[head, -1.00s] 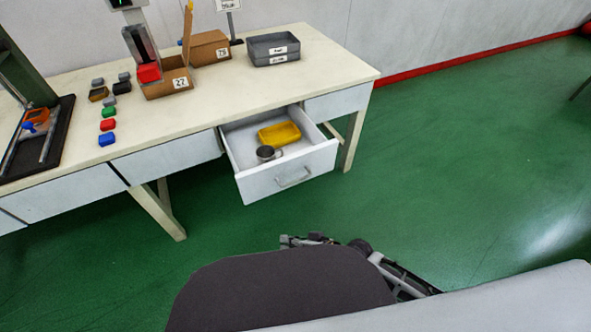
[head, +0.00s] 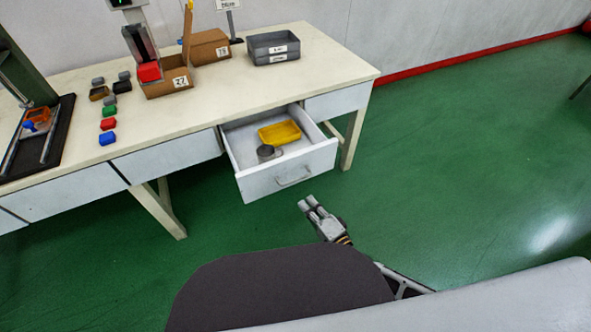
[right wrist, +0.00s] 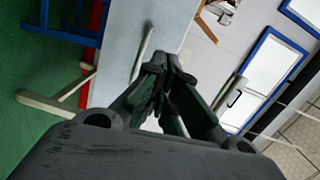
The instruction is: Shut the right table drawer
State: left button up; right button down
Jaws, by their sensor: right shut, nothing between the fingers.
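The right table drawer (head: 312,165) stands pulled out from the white table. Its white front carries a grey bar handle (head: 294,177). A yellow tray (head: 279,133) and a grey mug (head: 267,153) lie in it. My right gripper (head: 309,204) is shut and empty, in front of the drawer and a little below its front in the head view. In the right wrist view the fingertips (right wrist: 166,66) appear close to the handle (right wrist: 144,50) on the pale drawer front (right wrist: 122,45); I cannot tell whether they touch. My left gripper is not in view.
The tabletop (head: 225,113) holds small coloured blocks, cardboard boxes (head: 168,84), a grey bin (head: 273,48) and a dark fixture at the left. Table legs (head: 353,140) flank the drawer. The green floor at the right is clear.

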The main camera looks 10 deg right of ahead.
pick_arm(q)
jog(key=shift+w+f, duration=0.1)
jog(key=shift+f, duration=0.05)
pick_arm(e)
jog(key=shift+w+d+r+m+t+h, duration=0.2)
jog(key=shift+d+m+t+h, duration=0.15)
jog(key=shift+d+m, duration=0.2)
jog(key=shift+w+d+r+m+t+h, duration=0.15)
jog(key=shift+w+d+m+t+h, duration=0.1)
jog(key=shift+d+m+h, duration=0.25)
send_near(292, 164)
jog(key=shift+w, duration=0.6)
jog(key=shift+b+x, duration=0.55)
jog(key=shift+x, duration=1.7)
jog(key=shift+w+a, duration=0.45)
jog(key=shift+w, duration=0.15)
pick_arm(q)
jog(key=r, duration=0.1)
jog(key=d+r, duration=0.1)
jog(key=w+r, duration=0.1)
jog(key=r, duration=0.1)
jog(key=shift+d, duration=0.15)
